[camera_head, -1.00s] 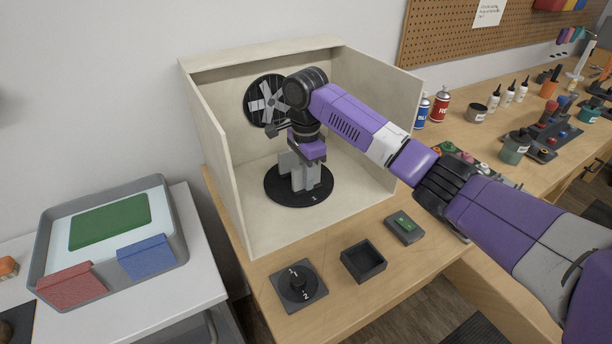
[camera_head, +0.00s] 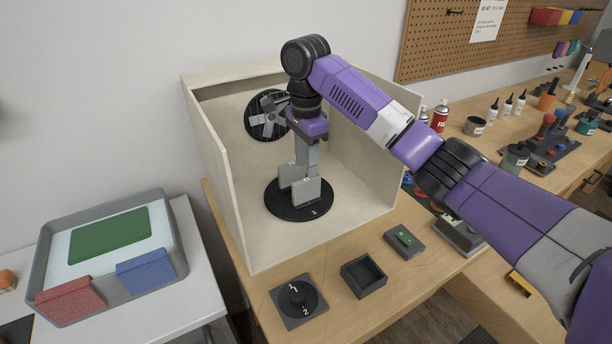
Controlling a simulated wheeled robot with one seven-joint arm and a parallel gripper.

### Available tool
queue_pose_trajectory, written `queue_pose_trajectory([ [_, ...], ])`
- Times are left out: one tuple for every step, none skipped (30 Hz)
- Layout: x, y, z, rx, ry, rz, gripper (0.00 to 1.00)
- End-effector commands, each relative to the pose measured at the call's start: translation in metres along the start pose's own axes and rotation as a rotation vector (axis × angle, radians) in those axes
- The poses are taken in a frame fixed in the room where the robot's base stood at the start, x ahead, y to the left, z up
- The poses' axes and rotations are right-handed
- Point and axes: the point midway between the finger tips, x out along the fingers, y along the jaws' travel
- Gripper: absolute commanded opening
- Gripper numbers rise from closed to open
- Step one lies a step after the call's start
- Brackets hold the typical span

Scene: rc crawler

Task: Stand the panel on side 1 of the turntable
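The black round turntable (camera_head: 270,207) lies on the floor of the pale open-fronted booth, with a small white mark near its front edge. A light grey upright plate (camera_head: 307,193), which looks like the panel, stands on its front part. Another grey upright piece (camera_head: 285,174) is just behind and to the left. My gripper (camera_head: 308,172) points straight down above the turntable. Its long grey fingers end right at the top of the front plate, and their tips are partly hidden. I cannot tell whether they touch it or how far apart they are.
The booth (camera_head: 225,190) walls stand close on both sides of my arm. A black fan (camera_head: 262,122) is on its back wall. In front are a dial (camera_head: 297,298), an empty black box (camera_head: 364,275) and a green-button box (camera_head: 404,242). A tray (camera_head: 182,235) with coloured pads is left.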

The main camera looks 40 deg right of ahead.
Motion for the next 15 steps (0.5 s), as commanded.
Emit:
queue_pose_trajectory([
  [-0.010,0.000,-0.001,0.000,0.002,-0.001,0.36],
  [-0.014,0.000,-0.001,0.000,0.002,-0.002,0.36],
  [-0.018,0.000,-0.001,0.000,0.002,-0.002,0.36],
  [-0.020,0.000,0.000,0.000,0.001,-0.001,0.36],
  [-0.021,0.000,0.000,0.000,0.000,0.000,0.36],
  [-0.024,0.000,0.000,0.000,0.001,0.000,0.36],
  [-0.025,0.000,0.000,0.000,0.001,0.000,0.36],
  [-0.026,0.000,0.000,0.001,0.001,0.000,0.36],
  [-0.026,0.000,0.000,0.000,0.000,0.000,0.36],
  [-0.026,0.000,0.000,0.000,0.000,0.000,0.36],
  [-0.026,0.000,0.000,0.000,-0.001,0.001,0.36],
  [-0.026,0.000,0.000,0.000,-0.001,0.001,0.36],
  [-0.026,0.000,0.000,0.000,-0.001,0.001,0.36],
  [-0.026,0.000,0.000,0.000,-0.001,0.001,0.36],
  [-0.026,0.000,0.000,0.000,-0.001,0.001,0.36],
])
